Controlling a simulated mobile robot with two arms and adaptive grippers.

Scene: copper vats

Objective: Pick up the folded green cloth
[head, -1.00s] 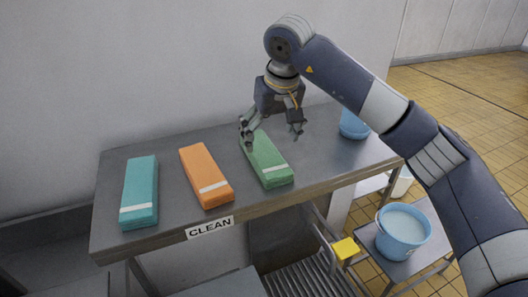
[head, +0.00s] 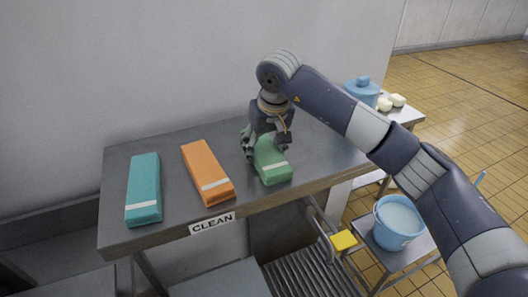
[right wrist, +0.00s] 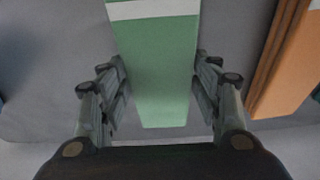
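The folded green cloth (head: 274,170) with a white stripe lies on the metal table, the rightmost of three folded cloths. My right gripper (head: 265,149) is down over its far part, fingers pointing at the table. In the right wrist view the green cloth (right wrist: 158,65) runs between the two open fingers of the right gripper (right wrist: 161,80), one on each side. The fingers look close to its edges; whether they touch it I cannot tell. My left gripper is not in view.
An orange cloth (head: 206,172) and a teal cloth (head: 143,189) lie to the left on the metal table (head: 180,220), which has a CLEAN label (head: 212,223). A wall (head: 150,60) stands behind. A blue bucket (head: 398,222) sits on a lower stand at the right.

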